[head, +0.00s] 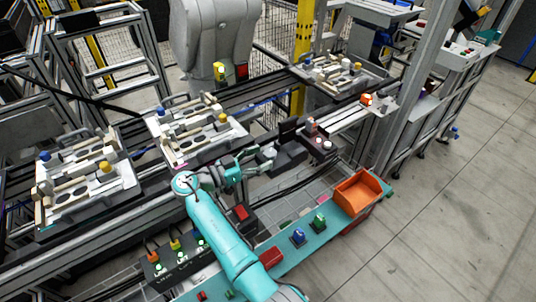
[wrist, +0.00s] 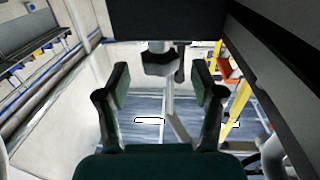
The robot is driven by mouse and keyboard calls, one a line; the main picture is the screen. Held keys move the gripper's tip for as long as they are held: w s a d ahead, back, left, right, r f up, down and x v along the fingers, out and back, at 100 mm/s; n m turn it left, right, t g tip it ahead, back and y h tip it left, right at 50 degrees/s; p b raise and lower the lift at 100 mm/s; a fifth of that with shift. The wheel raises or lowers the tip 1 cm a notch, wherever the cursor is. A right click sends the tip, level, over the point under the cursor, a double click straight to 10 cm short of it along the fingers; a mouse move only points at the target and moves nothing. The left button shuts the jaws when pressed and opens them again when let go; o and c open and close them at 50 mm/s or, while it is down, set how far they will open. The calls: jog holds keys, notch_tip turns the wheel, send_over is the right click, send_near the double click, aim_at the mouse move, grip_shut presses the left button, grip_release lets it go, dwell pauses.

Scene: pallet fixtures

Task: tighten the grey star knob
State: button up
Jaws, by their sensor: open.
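The grey star knob (wrist: 160,62) shows in the wrist view, below a dark block at the top of the picture, with a pale post beside it. It lies between the lines of my two fingers, at or just beyond the fingertips. My gripper (wrist: 160,86) is open, one finger to each side of the knob, with a visible gap on both sides. In the head view my gripper (head: 240,174) is at the left of a dark fixture (head: 290,152) beside the conveyor. The knob is too small to make out surely there.
Pallets with pale fixtures (head: 85,185) stand on the conveyor at the left and behind. An orange bin (head: 358,192) sits at the right end of the teal-edged bench. A switch box (head: 170,262) is at the front left. Open floor lies at the right.

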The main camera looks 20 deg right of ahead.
jog(key=v, duration=0.8)
jog(key=shift+a, duration=0.1)
jog(key=shift+f, duration=0.1)
